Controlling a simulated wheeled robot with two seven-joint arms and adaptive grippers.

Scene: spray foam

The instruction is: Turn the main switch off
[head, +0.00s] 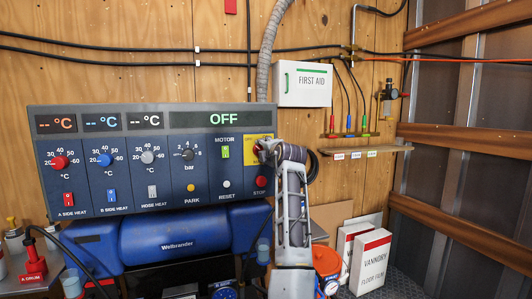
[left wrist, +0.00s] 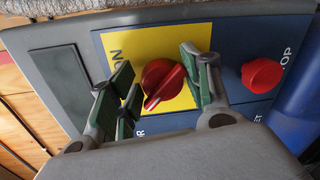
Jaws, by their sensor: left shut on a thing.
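The main switch is a red rotary knob (left wrist: 163,85) on a yellow plate (left wrist: 120,45) in the left wrist view. Its grip bar is tilted, pointing to the lower left. My left gripper (left wrist: 160,88) has a green-padded finger on each side of the knob and is shut on it. In the head view my left gripper (head: 266,151) reaches the right end of the blue control panel (head: 120,190) and hides most of the knob. The panel's display (head: 224,119) reads OFF in green. My right gripper is not in view.
A red stop button (left wrist: 262,75) sits right of the knob in the left wrist view. A first aid box (head: 303,84) and a wooden shelf (head: 365,150) are on the wall to the right. White boxes (head: 370,262) stand on the floor at the lower right.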

